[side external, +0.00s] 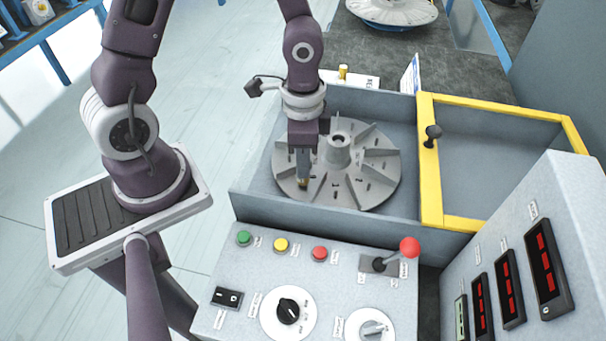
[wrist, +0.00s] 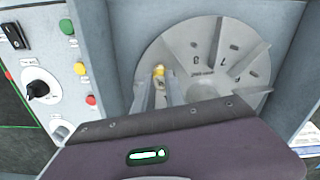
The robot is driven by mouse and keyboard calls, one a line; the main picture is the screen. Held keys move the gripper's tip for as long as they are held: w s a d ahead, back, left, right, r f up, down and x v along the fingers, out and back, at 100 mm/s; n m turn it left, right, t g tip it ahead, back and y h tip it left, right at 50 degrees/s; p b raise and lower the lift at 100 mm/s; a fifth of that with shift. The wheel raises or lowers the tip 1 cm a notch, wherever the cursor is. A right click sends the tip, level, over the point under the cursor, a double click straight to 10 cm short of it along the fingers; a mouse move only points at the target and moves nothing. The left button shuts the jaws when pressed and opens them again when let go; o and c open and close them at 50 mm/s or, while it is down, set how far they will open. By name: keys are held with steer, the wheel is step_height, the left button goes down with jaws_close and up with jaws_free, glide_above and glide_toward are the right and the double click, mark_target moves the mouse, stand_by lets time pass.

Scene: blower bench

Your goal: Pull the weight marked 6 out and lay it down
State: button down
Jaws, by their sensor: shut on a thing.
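A grey finned impeller disc (side external: 375,183) lies in the open left bay of the bench. My gripper (side external: 303,181) points down at the disc's near left part, between two fins. It is shut on a small brass weight (wrist: 159,71), which shows between the fingertips in the wrist view. The weight's lower end is at the disc face; I cannot tell how deep it sits. The marking beside it is hidden or too small to read. Other numbers and dark slots show on the disc in the wrist view.
A yellow-framed guard (side external: 428,165) with a black knob is right of the bay. A control panel (side external: 255,262) with buttons, dials and a red lever (side external: 410,247) stands in front. Behind the bay are a white plate (side external: 362,82) with a brass piece (side external: 343,72) and an upright card (side external: 411,75).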

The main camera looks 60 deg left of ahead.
steer(key=shift+r, duration=2.25)
steer(key=shift+r, duration=0.15)
steer(key=w+a+r+n, duration=0.35)
steer(key=w+r, duration=0.25)
steer(key=w, duration=0.2)
steer(key=w+a+f+n, duration=0.1)
steer(key=w+a+n, duration=0.5)
steer(key=w+a, duration=1.2)
steer(key=f, duration=1.1)
steer(key=s+a+f, duration=0.1)
steer(key=f, duration=0.4)
steer(key=shift+a+f, duration=0.1)
steer(key=shift+f, duration=0.3)
steer(key=shift+f, duration=0.15)
